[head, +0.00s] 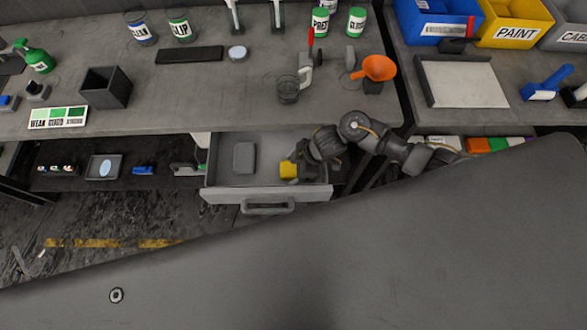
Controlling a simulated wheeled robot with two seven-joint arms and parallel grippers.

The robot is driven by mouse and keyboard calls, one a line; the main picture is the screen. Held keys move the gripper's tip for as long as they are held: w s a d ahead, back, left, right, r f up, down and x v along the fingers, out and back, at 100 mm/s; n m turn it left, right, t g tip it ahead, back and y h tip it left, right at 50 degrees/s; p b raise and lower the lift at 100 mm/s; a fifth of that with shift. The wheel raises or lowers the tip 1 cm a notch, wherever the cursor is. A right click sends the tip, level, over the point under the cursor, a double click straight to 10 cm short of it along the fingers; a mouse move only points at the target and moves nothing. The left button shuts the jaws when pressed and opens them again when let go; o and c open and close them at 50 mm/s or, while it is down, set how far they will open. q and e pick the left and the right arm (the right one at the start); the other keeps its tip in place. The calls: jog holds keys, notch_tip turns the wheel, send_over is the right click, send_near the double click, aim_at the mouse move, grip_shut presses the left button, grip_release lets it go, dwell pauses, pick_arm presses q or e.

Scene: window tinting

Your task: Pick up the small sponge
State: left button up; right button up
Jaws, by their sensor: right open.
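A small yellow sponge (288,171) shows in the right part of an open drawer (318,191) under the workbench. My right gripper (294,168) reaches into the drawer from the right, with its jaws open at the sponge. The sponge is partly hidden by the gripper, and I cannot tell whether the fingers touch it. My left gripper is not in view.
A grey block (244,157) lies in the drawer, left of the sponge. The workbench (215,90) above holds a clear cup (288,92), an orange funnel (379,68), a dark open box (105,87) and several bottles. A lower shelf holds small items at left.

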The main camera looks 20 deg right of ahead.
aim_at(293, 168)
jog(key=shift+c, duration=0.4)
jog(key=c, duration=1)
notch_tip(293, 168, up, 10)
jog(key=shift+p, duration=0.6)
